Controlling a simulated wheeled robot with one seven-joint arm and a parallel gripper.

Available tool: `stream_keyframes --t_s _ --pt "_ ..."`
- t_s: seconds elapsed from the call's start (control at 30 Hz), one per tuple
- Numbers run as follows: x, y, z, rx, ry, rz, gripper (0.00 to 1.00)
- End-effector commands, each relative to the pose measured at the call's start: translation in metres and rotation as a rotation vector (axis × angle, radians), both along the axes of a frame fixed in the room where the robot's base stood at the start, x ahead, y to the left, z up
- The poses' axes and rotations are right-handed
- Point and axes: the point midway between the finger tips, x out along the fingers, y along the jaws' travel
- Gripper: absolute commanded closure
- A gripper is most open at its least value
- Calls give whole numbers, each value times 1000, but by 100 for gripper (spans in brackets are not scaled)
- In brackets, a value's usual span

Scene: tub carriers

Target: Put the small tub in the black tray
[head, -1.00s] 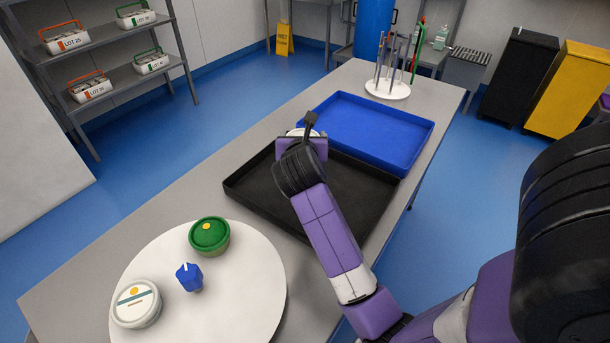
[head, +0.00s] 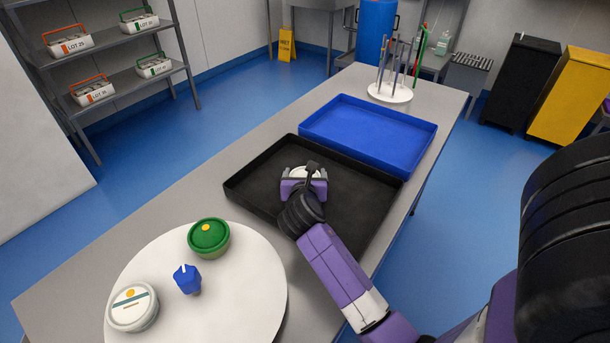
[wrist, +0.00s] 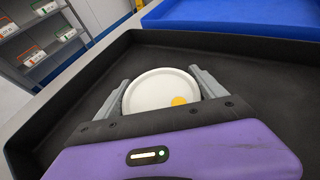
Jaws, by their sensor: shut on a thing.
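My gripper (head: 304,176) is shut on a small tub with a white lid (head: 305,172). The tub shows between the two grey fingers in the wrist view (wrist: 160,90), with a yellow dot on its lid. The gripper and tub are over the inside of the black tray (head: 250,165), whose walls also show in the wrist view (wrist: 70,90). The tub's lower part is hidden, so I cannot tell whether it touches the tray floor. The tray holds nothing else that I can see.
A blue tray (head: 370,130) adjoins the black tray's far side. A white round board (head: 230,300) at the near end bears a green tub (head: 209,237), a white tub (head: 132,306) and a blue knob (head: 187,279). A rod stand (head: 390,92) is at the far end.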

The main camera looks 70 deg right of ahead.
Motion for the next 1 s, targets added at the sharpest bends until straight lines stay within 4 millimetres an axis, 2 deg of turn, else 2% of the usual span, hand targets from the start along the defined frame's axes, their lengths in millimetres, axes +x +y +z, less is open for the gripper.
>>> stream_keyframes --t_s 0.23,0.27,0.33,0.67,0.87,1.0 --pt "0 0 -2 -1 -1 1 70" --pt "0 0 -2 0 0 1 14" --pt "0 0 -2 0 0 0 0" --pt "0 1 2 -1 -1 1 0" --pt "-10 27 13 -2 0 4 0" --pt "-19 53 24 -1 0 4 0"
